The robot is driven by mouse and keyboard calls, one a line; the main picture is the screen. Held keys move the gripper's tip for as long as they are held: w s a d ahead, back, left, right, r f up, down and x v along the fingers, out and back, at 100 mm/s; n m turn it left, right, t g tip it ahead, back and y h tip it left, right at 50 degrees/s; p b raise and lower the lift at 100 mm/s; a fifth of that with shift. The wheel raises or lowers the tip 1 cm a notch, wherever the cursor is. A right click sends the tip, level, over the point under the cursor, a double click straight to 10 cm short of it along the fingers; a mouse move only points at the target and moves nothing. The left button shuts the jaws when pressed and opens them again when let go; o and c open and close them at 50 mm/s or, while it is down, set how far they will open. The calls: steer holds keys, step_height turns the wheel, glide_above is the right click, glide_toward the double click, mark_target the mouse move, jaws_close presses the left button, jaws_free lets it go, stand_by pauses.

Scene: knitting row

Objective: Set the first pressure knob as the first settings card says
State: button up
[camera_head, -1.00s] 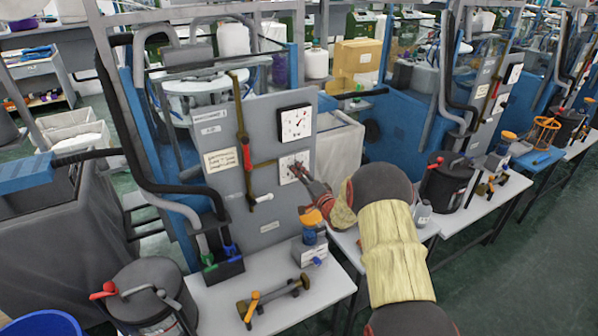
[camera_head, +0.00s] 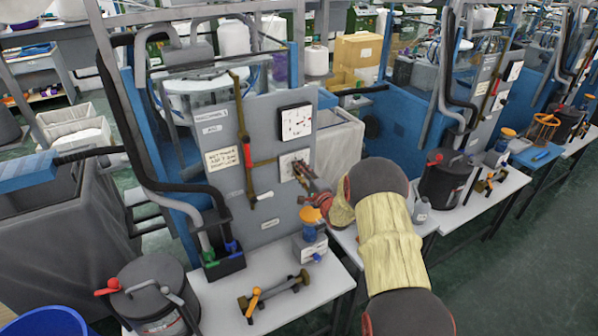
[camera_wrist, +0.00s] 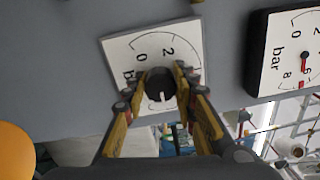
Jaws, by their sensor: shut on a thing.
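The first pressure knob is a black round knob (camera_wrist: 161,83) on a white dial plate (camera_wrist: 118,52) marked bar, with 0 and 2 readable. A white mark on the knob points toward the bottom of the wrist view. My gripper (camera_wrist: 159,84) is shut on the knob, one yellow finger on each side. In the head view my gripper (camera_head: 300,172) hides the knob and part of the dial plate (camera_head: 287,161). The settings card (camera_head: 222,159) is a cream card on the grey panel, left of the dial; its writing is too small to read surely.
A white pressure gauge (camera_head: 296,121) sits just above the dial; its red needle also shows in the wrist view (camera_wrist: 303,64). A red-handled lever (camera_head: 247,155) stands left of the dial.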

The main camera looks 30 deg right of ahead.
steer(key=o, duration=1.2)
steer(key=s, duration=1.2)
steer(key=shift+d+f, duration=0.25)
